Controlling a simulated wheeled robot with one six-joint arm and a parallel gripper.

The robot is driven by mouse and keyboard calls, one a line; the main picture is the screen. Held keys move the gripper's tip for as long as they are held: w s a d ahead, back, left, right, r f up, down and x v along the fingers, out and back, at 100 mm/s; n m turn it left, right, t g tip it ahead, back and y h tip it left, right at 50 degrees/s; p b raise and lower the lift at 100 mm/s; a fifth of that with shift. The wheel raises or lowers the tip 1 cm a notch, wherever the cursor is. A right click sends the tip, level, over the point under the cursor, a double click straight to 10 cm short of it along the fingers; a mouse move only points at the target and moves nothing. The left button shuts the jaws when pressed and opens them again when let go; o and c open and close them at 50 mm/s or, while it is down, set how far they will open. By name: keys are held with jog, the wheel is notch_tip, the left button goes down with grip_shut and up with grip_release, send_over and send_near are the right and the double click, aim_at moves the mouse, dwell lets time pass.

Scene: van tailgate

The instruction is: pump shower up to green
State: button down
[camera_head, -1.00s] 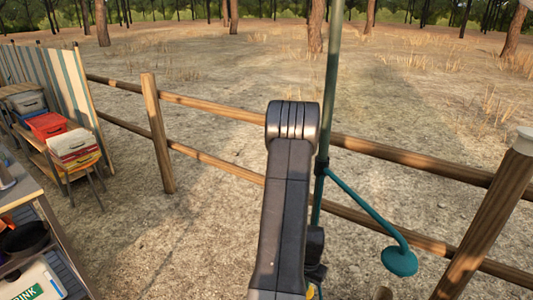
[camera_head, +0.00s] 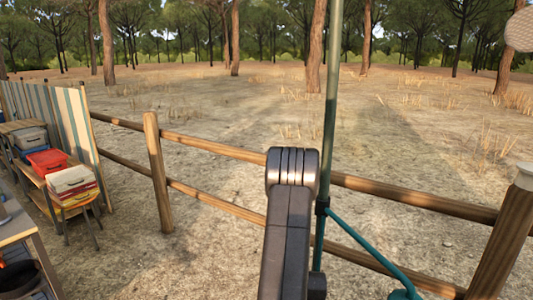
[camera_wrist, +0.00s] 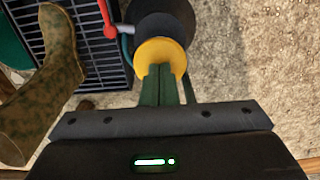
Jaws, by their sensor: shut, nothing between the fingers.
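In the wrist view, my gripper (camera_wrist: 162,70) is shut, its dark green fingers pointing at a round yellow part (camera_wrist: 162,54) with a dark cylinder (camera_wrist: 160,20) behind it. The fingertips overlap the yellow part; I cannot tell whether they touch. Nothing is between them. A red lever-like part (camera_wrist: 107,18) lies just left of the cylinder. I cannot be sure these parts belong to the shower. No green gauge mark can be made out. In the head view, my arm hides the gripper, and a pale perforated disc (camera_head: 520,30), perhaps a shower head, shows at top right.
A patterned boot (camera_wrist: 40,85) and a dark grate (camera_wrist: 95,40) lie left in the wrist view. In the head view, a green pole (camera_head: 331,90) with a teal strut (camera_head: 365,245) stands beside my arm. A wooden fence (camera_head: 225,148) crosses behind; a crate shelf (camera_head: 60,175) stands left.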

jog(key=shift+f+b, duration=1.55)
jog(key=shift+f, duration=0.45)
jog(key=shift+r+p, duration=1.8)
jog(key=shift+r, duration=0.95)
jog(key=shift+f, duration=0.1)
jog(key=shift+f+b, duration=2.35)
jog(key=shift+f, duration=0.25)
jog(key=shift+r+p, duration=1.8)
jog(key=shift+r, duration=0.85)
jog(key=shift+f, duration=0.1)
